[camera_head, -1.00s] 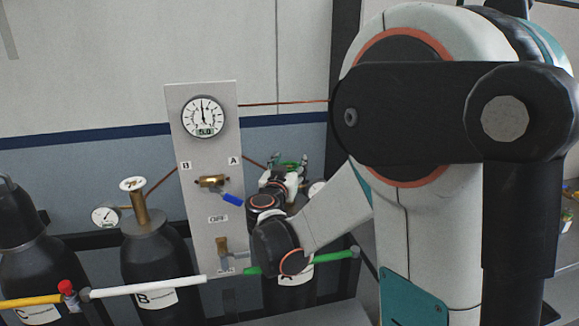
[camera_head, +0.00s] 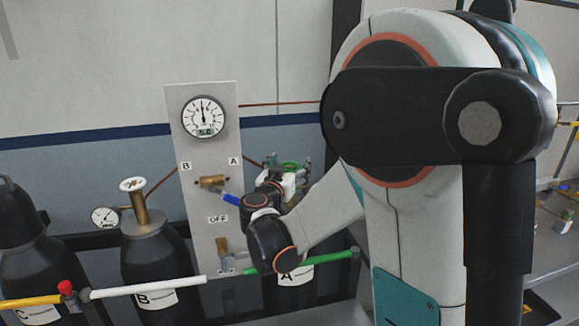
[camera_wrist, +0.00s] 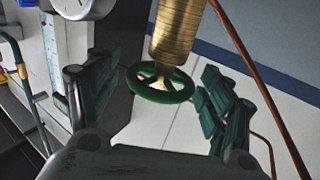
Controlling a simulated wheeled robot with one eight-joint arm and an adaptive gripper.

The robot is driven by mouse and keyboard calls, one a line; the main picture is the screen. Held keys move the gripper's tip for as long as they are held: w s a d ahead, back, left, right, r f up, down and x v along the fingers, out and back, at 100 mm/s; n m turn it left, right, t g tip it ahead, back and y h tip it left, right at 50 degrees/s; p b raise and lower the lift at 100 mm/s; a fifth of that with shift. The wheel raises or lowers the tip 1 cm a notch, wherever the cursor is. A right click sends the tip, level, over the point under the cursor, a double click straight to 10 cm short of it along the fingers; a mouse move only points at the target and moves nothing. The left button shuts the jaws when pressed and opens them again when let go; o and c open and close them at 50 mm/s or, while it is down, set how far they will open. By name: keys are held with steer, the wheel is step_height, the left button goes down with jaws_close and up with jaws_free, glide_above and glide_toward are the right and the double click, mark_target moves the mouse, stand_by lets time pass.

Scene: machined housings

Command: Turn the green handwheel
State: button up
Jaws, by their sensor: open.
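The green handwheel (camera_wrist: 161,84) is a spoked ring on a brass valve body (camera_wrist: 180,35) in the wrist view. My gripper (camera_wrist: 158,92) is open, with one dark green finger to the left of the wheel and one to the right. The wheel shows between the fingers, with visible gaps on both sides, and I see no contact. In the head view, my gripper (camera_head: 286,180) is at the top of cylinder A (camera_head: 291,290). My wrist and arm hide much of the valve there, and the handwheel is hard to make out.
A grey panel (camera_head: 202,130) with a dial gauge (camera_head: 203,116) and a blue-handled lever (camera_head: 231,200) stands just left of my gripper. Cylinder B (camera_head: 155,260) is further left. A copper pipe (camera_wrist: 262,100) passes right of the fingers in the wrist view.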

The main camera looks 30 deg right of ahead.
steer(key=v, duration=1.2)
